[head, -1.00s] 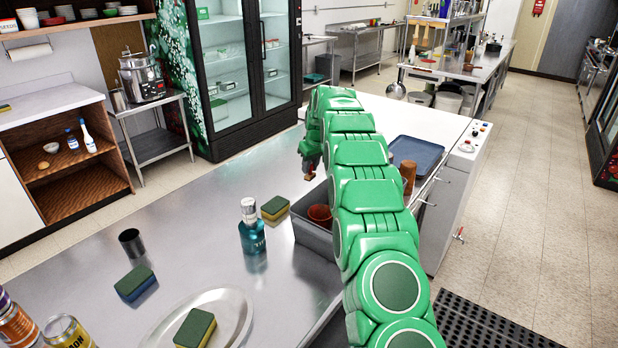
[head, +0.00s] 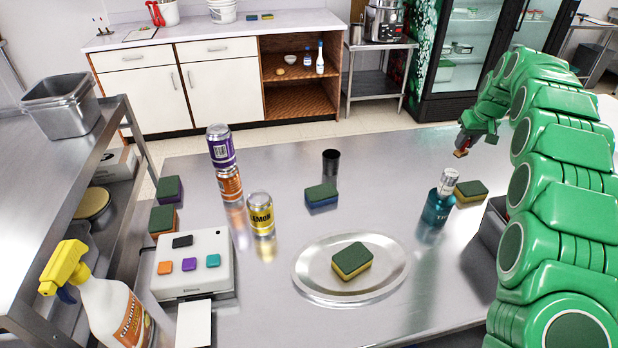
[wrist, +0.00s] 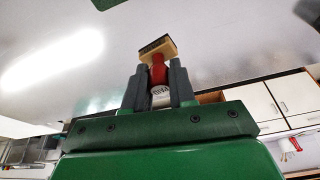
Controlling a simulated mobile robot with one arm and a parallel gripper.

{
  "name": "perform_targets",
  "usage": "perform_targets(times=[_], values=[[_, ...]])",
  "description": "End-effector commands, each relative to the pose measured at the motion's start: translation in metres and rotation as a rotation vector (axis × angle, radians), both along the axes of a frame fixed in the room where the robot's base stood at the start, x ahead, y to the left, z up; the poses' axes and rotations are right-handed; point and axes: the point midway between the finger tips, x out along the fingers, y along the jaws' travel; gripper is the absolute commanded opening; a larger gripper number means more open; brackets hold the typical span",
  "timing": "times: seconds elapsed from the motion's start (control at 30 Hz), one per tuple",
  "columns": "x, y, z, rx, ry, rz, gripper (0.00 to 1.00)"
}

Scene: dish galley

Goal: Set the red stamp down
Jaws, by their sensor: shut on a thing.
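My gripper (head: 465,144) is in the air above the far right part of the steel table (head: 280,190), left of my green arm. In the wrist view my gripper (wrist: 159,85) is shut on the red stamp (wrist: 158,70). The stamp has a red handle and a tan block with a dark face, which sticks out beyond the fingertips. In the head view the stamp (head: 461,152) is small, its tan block hanging below the fingers and clear of the table. Its handle is partly hidden between the fingers.
An oval platter (head: 305,290) holds another sponge (head: 351,261). Cans, a dark cup (head: 331,162), a white box with coloured pads (head: 218,240) and a spray bottle (head: 110,305) are further left.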

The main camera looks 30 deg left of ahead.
Motion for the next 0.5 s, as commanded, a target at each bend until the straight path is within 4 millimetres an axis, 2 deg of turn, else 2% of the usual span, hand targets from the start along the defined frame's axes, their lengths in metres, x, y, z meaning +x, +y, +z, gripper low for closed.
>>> perform_targets(times=[0.03, 0.1, 0.27, 0.5], values=[[-0.01, 0.022, 0.001, 0.0, 0.001, 0.023, 0.0], [-0.022, 0.048, 0.002, 0.002, 0.002, 0.051, 0.0], [-0.053, 0.105, 0.006, 0.004, 0.003, 0.113, 0.0], [-0.111, 0.187, 0.011, 0.006, 0.003, 0.208, 0.0]])
